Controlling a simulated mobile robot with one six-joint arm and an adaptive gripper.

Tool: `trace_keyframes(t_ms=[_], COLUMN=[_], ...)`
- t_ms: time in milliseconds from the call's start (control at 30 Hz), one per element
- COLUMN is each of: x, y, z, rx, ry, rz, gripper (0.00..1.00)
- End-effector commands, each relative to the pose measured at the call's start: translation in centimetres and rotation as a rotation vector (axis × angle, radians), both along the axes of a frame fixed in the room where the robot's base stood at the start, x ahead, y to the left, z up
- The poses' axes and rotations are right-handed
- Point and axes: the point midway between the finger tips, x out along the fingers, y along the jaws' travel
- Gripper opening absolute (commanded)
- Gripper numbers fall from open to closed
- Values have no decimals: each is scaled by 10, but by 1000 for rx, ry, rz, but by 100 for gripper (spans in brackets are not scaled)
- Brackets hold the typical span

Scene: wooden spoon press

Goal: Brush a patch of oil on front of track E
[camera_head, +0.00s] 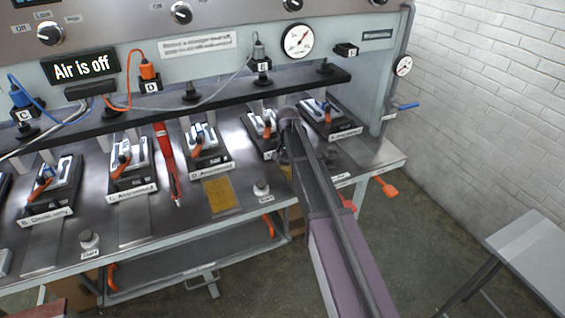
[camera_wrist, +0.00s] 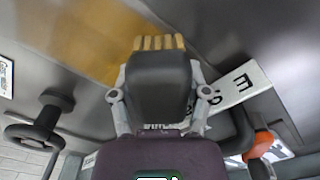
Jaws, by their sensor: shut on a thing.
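My gripper (camera_wrist: 160,125) is shut on a brush with a dark body (camera_wrist: 160,85) and tan bristles (camera_wrist: 159,43). In the wrist view the bristles overlap the edge of a golden oil patch (camera_wrist: 85,38) on metal; I cannot tell if they touch it. The white label of track E (camera_wrist: 238,85) shows upside down at right. In the head view my arm reaches the press between stations D and F and hides most of track E. Another yellow oil patch (camera_head: 222,193) lies on the front of track D.
The press bench (camera_head: 190,205) carries several clamped assemblies. A red pen-like tool (camera_head: 166,160) lies left of station D, and a start button (camera_head: 262,188) stands near the bench edge. A grey table (camera_head: 535,255) is at lower right. The sign (camera_head: 79,67) reads "Air is off".

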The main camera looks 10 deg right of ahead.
Motion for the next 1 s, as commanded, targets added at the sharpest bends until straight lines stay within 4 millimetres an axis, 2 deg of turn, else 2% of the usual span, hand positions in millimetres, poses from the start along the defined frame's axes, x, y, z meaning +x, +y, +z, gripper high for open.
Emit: trace_keyframes(t_ms=[300, 767, 1000], x=[5, 6, 10], y=[-17, -19, -30], z=[-1, -1, 0], rx=[0, -1, -1], ry=[0, 0, 0], rz=[-1, -1, -1], gripper=[23, 23, 23])
